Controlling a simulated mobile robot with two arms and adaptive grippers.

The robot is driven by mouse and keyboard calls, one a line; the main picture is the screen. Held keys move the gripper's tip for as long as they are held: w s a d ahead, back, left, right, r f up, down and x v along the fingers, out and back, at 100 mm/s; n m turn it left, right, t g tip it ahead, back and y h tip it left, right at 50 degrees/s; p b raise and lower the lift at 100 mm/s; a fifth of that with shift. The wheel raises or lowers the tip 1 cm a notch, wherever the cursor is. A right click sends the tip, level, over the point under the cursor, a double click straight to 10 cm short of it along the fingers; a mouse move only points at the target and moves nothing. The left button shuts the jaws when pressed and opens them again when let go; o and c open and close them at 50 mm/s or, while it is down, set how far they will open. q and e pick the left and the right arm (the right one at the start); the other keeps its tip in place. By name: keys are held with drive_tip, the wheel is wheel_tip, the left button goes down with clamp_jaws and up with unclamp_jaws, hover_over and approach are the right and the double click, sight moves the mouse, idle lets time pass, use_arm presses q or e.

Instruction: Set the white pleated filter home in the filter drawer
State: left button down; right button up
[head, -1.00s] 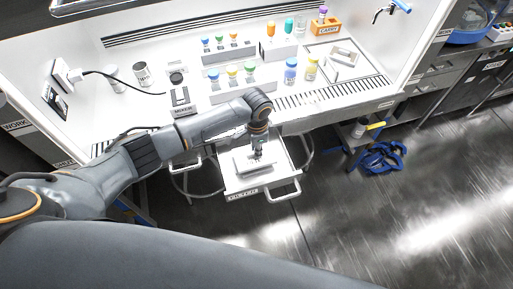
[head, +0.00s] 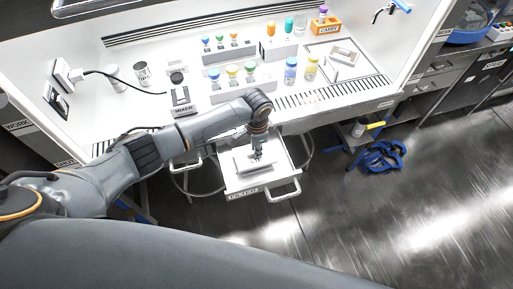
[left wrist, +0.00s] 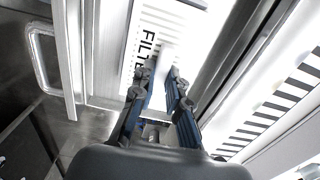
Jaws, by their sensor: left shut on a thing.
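The filter drawer (head: 279,178) is pulled out below the front edge of the white bench. The white pleated filter (head: 241,164) is at the drawer's opening, under my left gripper (head: 257,156). In the left wrist view the filter (left wrist: 149,48) shows black lettering and pleats, and a pale upright tab (left wrist: 165,62) stands between the fingers. My left gripper (left wrist: 162,84) is shut on the filter by this tab. The fingers hide part of the filter, and I cannot tell whether it sits fully down or slightly raised. My right gripper is not in view.
The drawer's handle (head: 286,191) sticks out at the front. The bench above holds racks of capped vials (head: 237,77), bottles (head: 291,70) and an orange carrier (head: 326,25). A slotted grille (head: 310,98) runs along the bench's front.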

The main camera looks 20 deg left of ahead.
use_arm(q)
drive_tip(key=shift+f+b, duration=0.6)
drive_tip(key=shift+f, duration=0.4)
drive_tip(key=c, duration=1.3)
unclamp_jaws()
drive_tip(key=shift+o, duration=0.2)
drive_tip(key=shift+r, duration=0.1)
wheel_tip(320, 180, up, 12)
